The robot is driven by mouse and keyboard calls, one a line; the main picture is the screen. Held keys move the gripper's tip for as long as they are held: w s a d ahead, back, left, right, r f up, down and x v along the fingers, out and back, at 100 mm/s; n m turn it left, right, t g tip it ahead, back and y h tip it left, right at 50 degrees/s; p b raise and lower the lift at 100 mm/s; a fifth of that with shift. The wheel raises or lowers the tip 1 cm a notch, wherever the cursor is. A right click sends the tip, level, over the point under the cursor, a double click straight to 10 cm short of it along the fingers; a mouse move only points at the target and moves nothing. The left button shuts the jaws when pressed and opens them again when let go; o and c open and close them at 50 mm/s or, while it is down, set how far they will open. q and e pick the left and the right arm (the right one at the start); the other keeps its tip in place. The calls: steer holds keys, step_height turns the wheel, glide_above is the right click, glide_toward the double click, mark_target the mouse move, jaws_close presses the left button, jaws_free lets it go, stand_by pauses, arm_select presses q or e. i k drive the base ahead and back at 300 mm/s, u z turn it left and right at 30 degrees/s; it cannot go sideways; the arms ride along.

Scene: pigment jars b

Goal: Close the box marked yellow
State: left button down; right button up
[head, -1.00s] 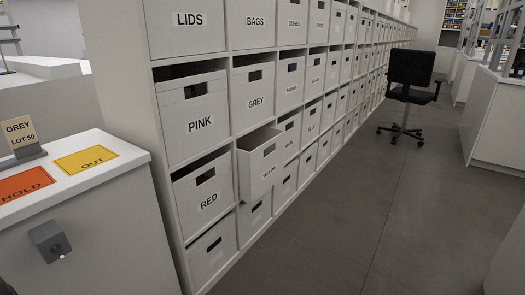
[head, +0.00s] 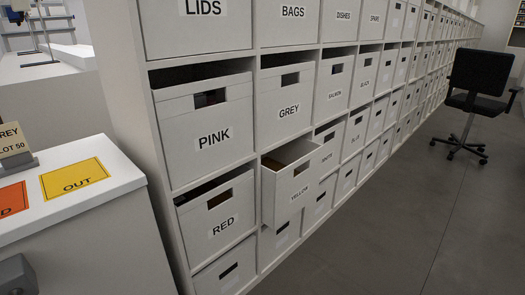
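The white box marked YELLOW (head: 297,190) is pulled part way out of its cubby in the shelf unit, in the middle of the head view. Its front panel has a dark handle slot and a label, and part of its open top shows, with something brownish inside that I cannot make out. It sits below the GREY box (head: 285,104) and to the right of the RED box (head: 217,212). Neither of my grippers is in view.
The shelf unit (head: 166,155) holds rows of labelled white boxes running back to the right. A white counter (head: 82,235) with an orange card (head: 12,199) and a yellow OUT card (head: 74,178) stands at left. A black office chair (head: 478,90) stands on the open grey floor (head: 400,220).

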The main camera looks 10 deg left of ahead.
mark_target(290, 172)
steer(key=i, duration=1.05)
steer(key=z, duration=0.75)
steer(key=i, duration=0.4)
steer(key=z, duration=0.3)
